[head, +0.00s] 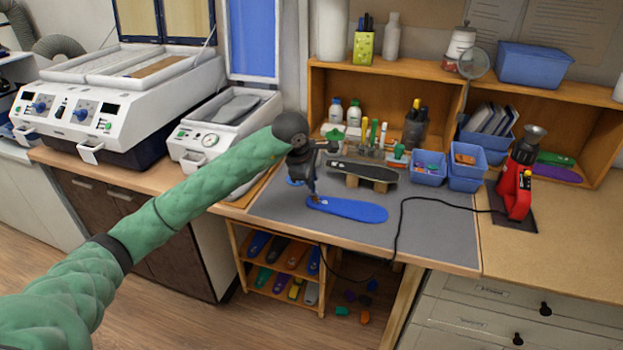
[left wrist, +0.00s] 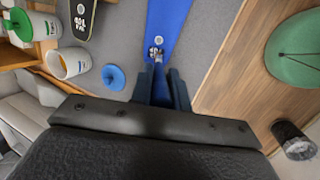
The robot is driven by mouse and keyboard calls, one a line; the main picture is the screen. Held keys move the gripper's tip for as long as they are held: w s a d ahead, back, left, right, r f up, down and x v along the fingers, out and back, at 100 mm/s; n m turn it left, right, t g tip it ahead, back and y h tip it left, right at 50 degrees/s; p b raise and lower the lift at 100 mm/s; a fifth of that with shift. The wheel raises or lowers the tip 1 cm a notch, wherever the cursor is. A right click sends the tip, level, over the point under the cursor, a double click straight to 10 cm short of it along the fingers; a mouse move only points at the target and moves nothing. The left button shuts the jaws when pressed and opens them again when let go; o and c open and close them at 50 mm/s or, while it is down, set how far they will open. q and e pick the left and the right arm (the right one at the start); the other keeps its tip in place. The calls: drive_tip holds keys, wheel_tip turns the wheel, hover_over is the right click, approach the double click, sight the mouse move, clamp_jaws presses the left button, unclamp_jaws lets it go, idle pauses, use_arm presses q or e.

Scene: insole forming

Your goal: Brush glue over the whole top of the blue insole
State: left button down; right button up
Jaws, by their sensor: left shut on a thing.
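The blue insole (head: 352,209) lies flat on the grey mat, and its near end shows in the left wrist view (left wrist: 170,20). My left gripper (head: 309,184) is above the insole's left end. In the left wrist view my left gripper (left wrist: 160,88) is shut on a small brush (left wrist: 156,55), whose tip is at the insole's end. Contact between tip and insole is hard to tell. No glue film is clearly visible on the blue surface. The brush handle is mostly hidden by the fingers. My right gripper is not in view.
The grey mat (head: 430,235) has free room right of the insole, crossed by a black cable. A dark insole on a block (head: 360,172) stands behind. A round blue lid-like piece (left wrist: 114,77) and an open white pot (left wrist: 70,63) are near the gripper.

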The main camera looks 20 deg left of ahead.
use_arm(q)
drive_tip(key=shift+f+b, duration=0.4)
drive_tip(key=shift+f, duration=0.05)
idle(0.5)
drive_tip(key=shift+b, duration=0.5)
idle(1.4)
drive_tip(key=shift+f, duration=0.1)
drive_tip(key=w+d+b, duration=0.2)
drive_tip(key=d+b, duration=0.3)
drive_tip(key=d, duration=0.4)
drive_tip(key=shift+w+d, duration=0.15)
drive_tip(key=shift+w, duration=0.2)
idle(1.5)
drive_tip(key=shift+d+f, duration=0.1)
